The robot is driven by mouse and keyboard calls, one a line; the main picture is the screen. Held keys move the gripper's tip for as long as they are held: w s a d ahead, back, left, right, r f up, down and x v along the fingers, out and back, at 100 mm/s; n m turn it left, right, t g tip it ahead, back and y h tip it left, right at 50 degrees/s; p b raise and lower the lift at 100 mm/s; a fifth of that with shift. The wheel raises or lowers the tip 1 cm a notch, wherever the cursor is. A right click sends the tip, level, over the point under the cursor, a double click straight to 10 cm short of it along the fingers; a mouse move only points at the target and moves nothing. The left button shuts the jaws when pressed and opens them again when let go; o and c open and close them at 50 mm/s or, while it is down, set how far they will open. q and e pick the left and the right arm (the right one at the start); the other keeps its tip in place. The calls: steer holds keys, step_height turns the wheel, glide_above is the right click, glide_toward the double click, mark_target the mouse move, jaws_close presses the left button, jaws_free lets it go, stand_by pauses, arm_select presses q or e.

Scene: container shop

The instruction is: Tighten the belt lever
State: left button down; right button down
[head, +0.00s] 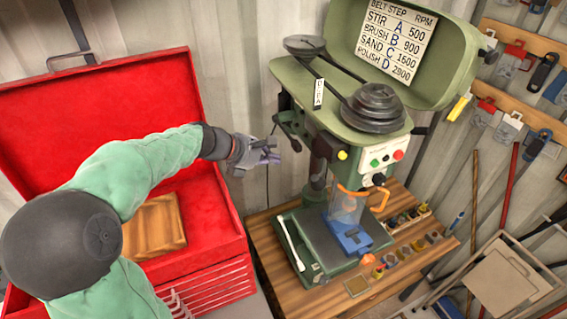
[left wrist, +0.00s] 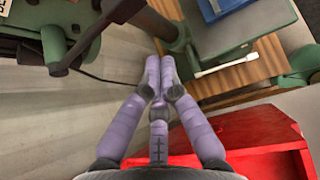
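The green drill press (head: 325,135) has its belt cover raised, showing stepped pulleys (head: 372,105) and a belt. A dark lever-like part (head: 290,124) sticks out at the left of its head; it looks like the belt lever. A dark green arm with a rounded end, perhaps the same part, shows at the upper left of the left wrist view (left wrist: 92,35). My left gripper (head: 268,152) is left of the press column and below that part, apart from it. Its purple fingers (left wrist: 161,62) are drawn together with nothing between them. My right gripper is out of view.
A red tool chest (head: 225,215) with a raised lid stands at the left, under my left arm. The wooden bench (head: 262,232) carries the press base, a white-handled bar (head: 290,243), a blue vise (head: 352,238) and small pots. A speed chart (head: 396,40) is inside the cover.

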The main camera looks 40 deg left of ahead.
arm_select(q)
steer(key=shift+a+v, duration=0.15)
steer(key=shift+v, duration=0.9)
steer(key=shift+a+v, duration=0.1)
steer(key=shift+v, duration=0.9)
steer(key=shift+f, duration=0.1)
